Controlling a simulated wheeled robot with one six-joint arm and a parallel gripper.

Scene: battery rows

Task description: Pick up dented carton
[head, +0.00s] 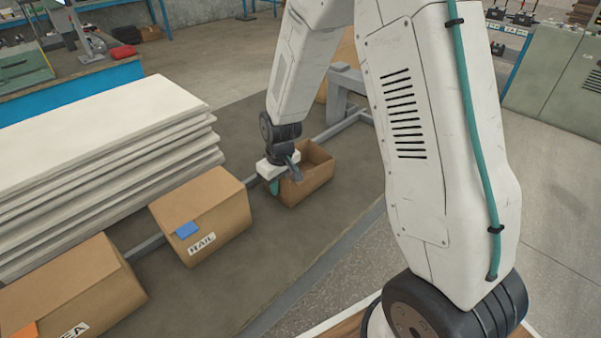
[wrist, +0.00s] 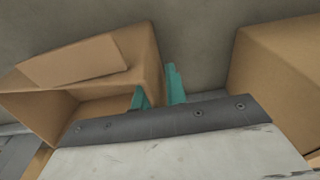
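An open-topped cardboard carton (head: 315,177) stands on the dark floor strip beneath my gripper (head: 283,184). I cannot make out a dent on it. In the wrist view the carton (wrist: 75,62) fills the left side. The two teal fingers of my gripper (wrist: 158,92) stand a little apart. The left finger overlaps the carton's inside, and the right finger is just beyond its right wall edge. I see no clear contact with the wall. In the head view my wrist hides part of the near rim.
A closed carton marked HAIL (head: 215,205) with a blue label stands left of the open one. Another closed carton (head: 85,280) is at lower left. Stacked white boards (head: 110,125) lie behind them. A grey rail (head: 340,128) runs behind the open carton.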

